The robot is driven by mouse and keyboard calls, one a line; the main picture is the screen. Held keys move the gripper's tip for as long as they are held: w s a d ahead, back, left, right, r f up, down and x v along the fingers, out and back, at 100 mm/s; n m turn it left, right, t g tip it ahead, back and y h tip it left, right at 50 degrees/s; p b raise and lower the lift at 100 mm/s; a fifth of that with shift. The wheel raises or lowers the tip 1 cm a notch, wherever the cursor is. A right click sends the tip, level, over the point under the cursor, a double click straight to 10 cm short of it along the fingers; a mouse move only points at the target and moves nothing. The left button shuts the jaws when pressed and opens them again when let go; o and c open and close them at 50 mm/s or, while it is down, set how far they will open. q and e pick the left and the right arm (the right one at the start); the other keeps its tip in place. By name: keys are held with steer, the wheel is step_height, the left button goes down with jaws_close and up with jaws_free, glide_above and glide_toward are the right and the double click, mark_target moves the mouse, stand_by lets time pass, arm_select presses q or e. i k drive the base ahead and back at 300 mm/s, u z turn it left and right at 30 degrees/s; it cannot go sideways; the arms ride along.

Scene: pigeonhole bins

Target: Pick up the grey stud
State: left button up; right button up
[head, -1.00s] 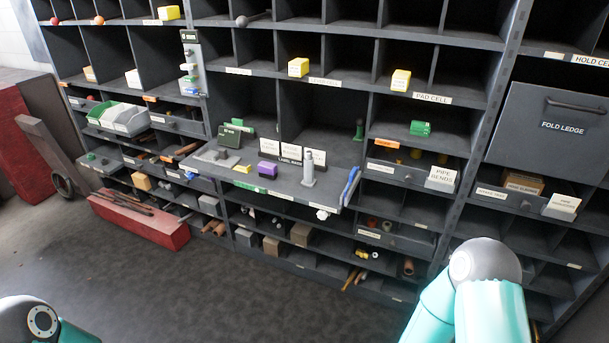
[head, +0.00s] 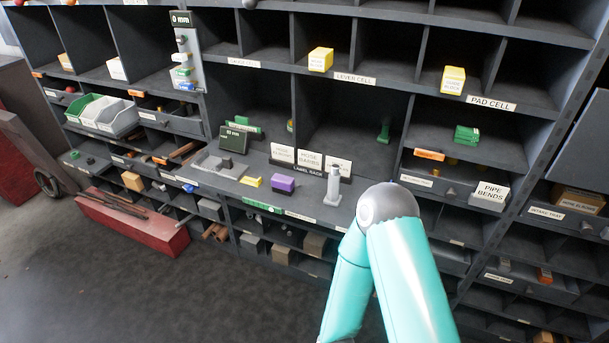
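A light grey upright stud (head: 333,188) with a wider foot stands on the pull-out ledge (head: 295,200) in the middle of the shelving. Part of my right arm rises in front of the shelves, just right of the stud, and hides the ledge's right end. Neither of my grippers is in view.
A purple block (head: 284,183) and a yellow block (head: 252,181) lie on the ledge left of the stud. A dark display box (head: 233,139) stands farther left. A red floor box (head: 132,225) lies lower left. Open floor shows in front.

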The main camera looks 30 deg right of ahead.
mark_target(332, 198)
steer(key=z, duration=0.1)
steer(key=i, duration=0.8)
steer(key=z, duration=0.6)
